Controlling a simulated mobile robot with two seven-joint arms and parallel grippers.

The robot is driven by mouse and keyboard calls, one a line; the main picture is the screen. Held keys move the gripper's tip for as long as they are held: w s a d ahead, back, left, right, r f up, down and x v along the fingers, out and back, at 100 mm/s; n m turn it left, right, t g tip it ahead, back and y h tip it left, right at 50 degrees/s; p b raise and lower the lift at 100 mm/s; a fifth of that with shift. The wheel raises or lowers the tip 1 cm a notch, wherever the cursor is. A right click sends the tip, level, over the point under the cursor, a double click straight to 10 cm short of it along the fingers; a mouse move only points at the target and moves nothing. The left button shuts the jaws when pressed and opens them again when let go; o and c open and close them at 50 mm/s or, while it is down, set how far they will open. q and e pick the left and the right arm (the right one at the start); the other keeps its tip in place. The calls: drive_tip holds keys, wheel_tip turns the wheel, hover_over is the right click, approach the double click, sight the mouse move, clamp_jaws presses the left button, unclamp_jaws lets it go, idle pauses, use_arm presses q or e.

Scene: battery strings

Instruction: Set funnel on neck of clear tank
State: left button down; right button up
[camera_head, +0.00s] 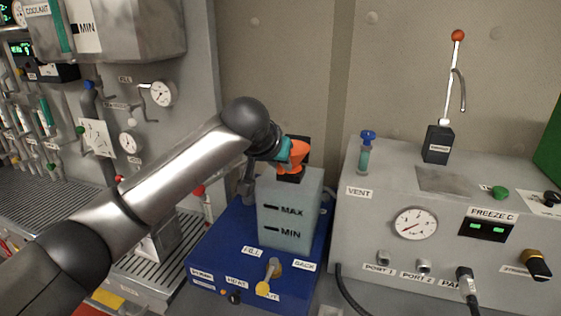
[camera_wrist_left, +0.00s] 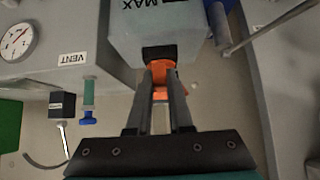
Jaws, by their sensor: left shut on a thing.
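The clear tank (camera_head: 290,208) is a pale, see-through block with MAX and MIN marks, standing on a blue base unit. It also shows at the top of the wrist view (camera_wrist_left: 185,30). The orange funnel (camera_head: 298,154) is at the tank's top, over the dark neck (camera_head: 291,178). My left gripper (camera_wrist_left: 160,72) is shut on the funnel (camera_wrist_left: 159,94), with a finger on either side of it. The funnel's end is close to the dark neck in the wrist view; whether it is seated I cannot tell. My right gripper is not in view.
The blue base unit (camera_head: 222,247) has a yellow-tagged valve (camera_head: 268,283) in front. A grey cabinet (camera_head: 375,200) with a gauge and VENT tube (camera_head: 365,152) stands close on the right. A grey panel with pipes and gauges (camera_head: 163,93) is on the left.

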use_arm(q)
drive_tip(key=c, duration=0.7)
unclamp_jaws()
drive_tip(key=shift+c, duration=0.2)
